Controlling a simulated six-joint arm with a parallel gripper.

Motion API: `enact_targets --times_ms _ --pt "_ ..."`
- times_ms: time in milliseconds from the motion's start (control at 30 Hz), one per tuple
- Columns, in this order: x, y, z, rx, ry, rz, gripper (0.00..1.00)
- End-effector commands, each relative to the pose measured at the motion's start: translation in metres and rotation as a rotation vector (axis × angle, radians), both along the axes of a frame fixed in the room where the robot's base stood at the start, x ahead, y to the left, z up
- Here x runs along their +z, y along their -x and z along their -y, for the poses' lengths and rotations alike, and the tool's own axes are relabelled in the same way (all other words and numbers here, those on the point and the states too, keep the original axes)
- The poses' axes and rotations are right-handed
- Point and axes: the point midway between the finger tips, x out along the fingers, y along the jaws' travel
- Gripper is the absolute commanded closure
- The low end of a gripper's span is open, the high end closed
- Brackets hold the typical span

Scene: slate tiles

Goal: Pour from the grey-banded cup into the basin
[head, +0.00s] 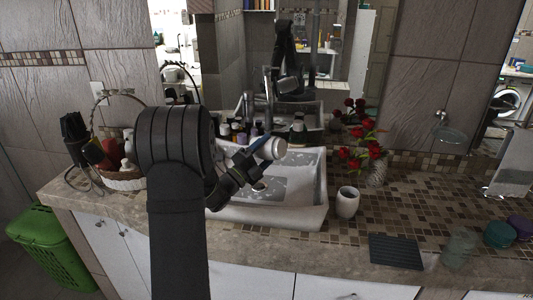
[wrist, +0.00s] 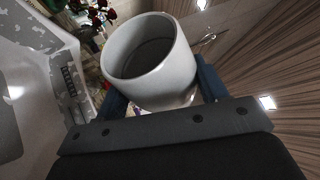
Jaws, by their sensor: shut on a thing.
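My gripper (head: 252,154) is shut on a pale cup (head: 271,149), held above the basin (head: 318,205). The cup is tipped well over onto its side in the head view, its end toward the right. In the wrist view the cup (wrist: 165,82) sits between the two blue fingers, its wide mouth open toward the camera's upper left. The inside that shows looks empty and dark; no stream is seen. I cannot make out a grey band clearly. The basin's pale wall (wrist: 28,75) also shows at left in the wrist view.
Another white cup (head: 347,202) stands upright right of the basin. Red flowers in a vase (head: 377,173) are behind it. A dark mat (head: 396,252) and a glass (head: 460,248) lie farther right. A basket (head: 122,180) is left; small bottles (head: 240,133) stand behind the basin.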

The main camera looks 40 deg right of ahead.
Motion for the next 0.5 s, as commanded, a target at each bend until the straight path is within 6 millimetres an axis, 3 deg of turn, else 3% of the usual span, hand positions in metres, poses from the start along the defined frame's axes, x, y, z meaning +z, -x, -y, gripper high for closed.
enact_targets --times_ms 167,500 --pt "0.005 -0.001 -0.001 0.002 -0.064 0.164 0.76" --pt "0.016 0.000 0.000 0.001 -0.304 0.746 0.76"
